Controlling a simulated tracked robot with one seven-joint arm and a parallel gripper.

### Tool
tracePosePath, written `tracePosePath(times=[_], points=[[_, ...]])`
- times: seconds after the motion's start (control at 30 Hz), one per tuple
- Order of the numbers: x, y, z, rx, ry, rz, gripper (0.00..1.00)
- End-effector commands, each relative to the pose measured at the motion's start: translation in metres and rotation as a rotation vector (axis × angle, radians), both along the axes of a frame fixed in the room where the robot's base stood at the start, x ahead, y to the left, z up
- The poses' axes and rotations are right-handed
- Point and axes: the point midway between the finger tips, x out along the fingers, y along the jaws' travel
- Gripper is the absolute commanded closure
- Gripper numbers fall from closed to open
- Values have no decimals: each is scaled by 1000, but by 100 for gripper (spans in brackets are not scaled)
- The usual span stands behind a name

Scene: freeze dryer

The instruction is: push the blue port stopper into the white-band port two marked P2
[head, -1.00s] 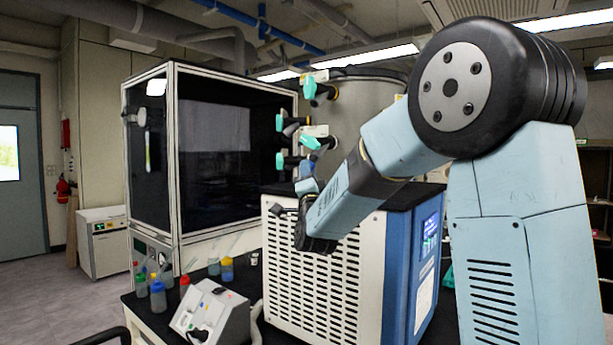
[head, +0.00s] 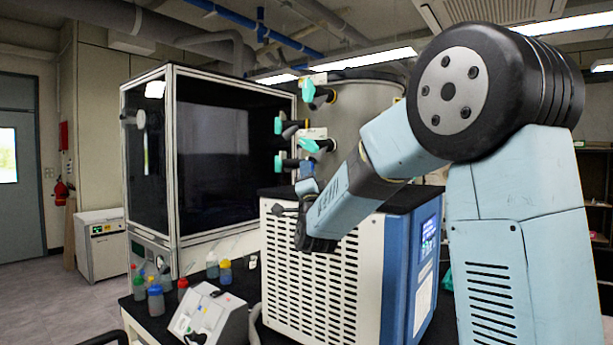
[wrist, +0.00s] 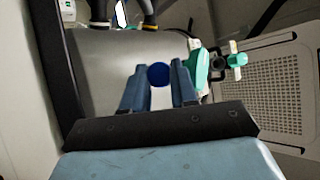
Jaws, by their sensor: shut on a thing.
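In the wrist view, my gripper (wrist: 160,86) is shut on the blue port stopper (wrist: 159,74), whose round blue end shows between the two fingers. In the head view, my gripper (head: 308,188) is at the end of the arm, in front of the steel drum chamber (head: 360,112) and low on its left side; the stopper is not clearly visible there. Several ports with black bodies and teal handles (head: 308,88) stick out from the drum's side. The P2 marking and white band cannot be read in either view. The wrist view shows a teal-handled port (wrist: 198,68) right of my fingers.
The white and blue freeze dryer body (head: 318,275) stands below the drum. A dark glass cabinet (head: 215,150) is at left. Several coloured-cap bottles (head: 155,298) and a small grey instrument (head: 208,318) stand on the black bench in front.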

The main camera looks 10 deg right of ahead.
Motion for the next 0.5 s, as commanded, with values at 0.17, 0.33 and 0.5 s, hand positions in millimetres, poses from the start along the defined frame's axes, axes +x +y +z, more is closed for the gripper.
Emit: tracePosePath(times=[0.17, 0.33, 0.5], points=[[2, -4, 4, 2, -3, -4, 100], [2, -4, 5, 2, -3, -4, 67], [2, -4, 4, 0, -2, -2, 51]])
